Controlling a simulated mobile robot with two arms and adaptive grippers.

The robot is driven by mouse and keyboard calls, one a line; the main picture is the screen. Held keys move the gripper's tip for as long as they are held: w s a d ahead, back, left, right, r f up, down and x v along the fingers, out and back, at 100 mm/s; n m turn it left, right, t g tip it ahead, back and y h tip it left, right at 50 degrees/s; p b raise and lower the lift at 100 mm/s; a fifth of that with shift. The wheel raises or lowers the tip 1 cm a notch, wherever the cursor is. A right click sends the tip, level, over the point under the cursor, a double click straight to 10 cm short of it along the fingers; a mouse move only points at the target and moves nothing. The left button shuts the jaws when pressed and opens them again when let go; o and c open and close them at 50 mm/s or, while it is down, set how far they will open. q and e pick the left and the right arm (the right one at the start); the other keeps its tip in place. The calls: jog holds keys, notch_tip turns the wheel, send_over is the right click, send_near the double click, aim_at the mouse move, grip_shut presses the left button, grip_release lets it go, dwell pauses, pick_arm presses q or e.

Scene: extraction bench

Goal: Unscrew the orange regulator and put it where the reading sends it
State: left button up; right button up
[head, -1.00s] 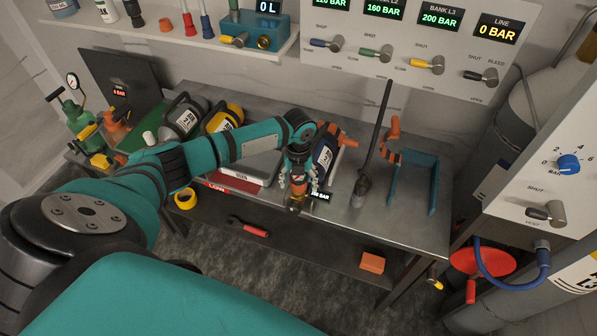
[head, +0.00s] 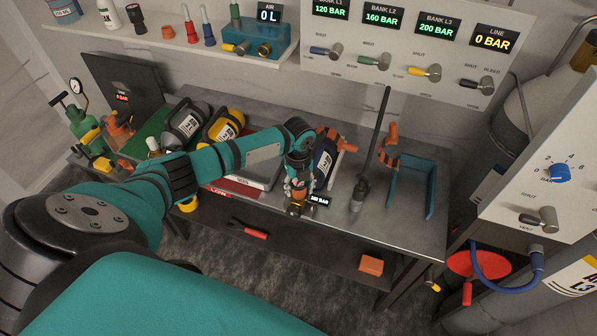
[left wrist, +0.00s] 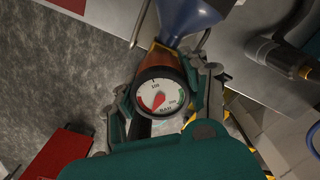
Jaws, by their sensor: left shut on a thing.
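The orange regulator (left wrist: 163,62) shows in the left wrist view, with its round white gauge (left wrist: 160,97) facing the camera. The dial has red and green parts and "BAR" lettering; I cannot read its value exactly. The regulator sits against the tapered neck of a blue cylinder (left wrist: 190,18). My left gripper (head: 297,190) is shut on the regulator, its fingers on both sides. My right gripper is not in view.
The steel bench (head: 400,225) holds yellow and grey cylinders, a teal bracket (head: 418,190) and a dark upright rod (head: 372,145). A wall panel (head: 400,75) shows bank pressures and LINE 0 BAR. A red-handled wrench (head: 248,229) and orange block (head: 371,265) lie below.

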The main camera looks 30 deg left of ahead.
pick_arm(q)
jog(key=shift+n, duration=2)
jog(key=n, duration=0.3)
jog(key=shift+n, duration=0.3)
jog(key=n, duration=0.3)
jog(key=shift+n, duration=0.4)
jog(key=n, duration=0.5)
jog(key=shift+n, duration=0.3)
jog(key=n, duration=0.6)
jog(key=shift+r, duration=0.1)
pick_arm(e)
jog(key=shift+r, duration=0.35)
pick_arm(q)
jog(key=o, duration=1.3)
jog(key=shift+o, duration=0.2)
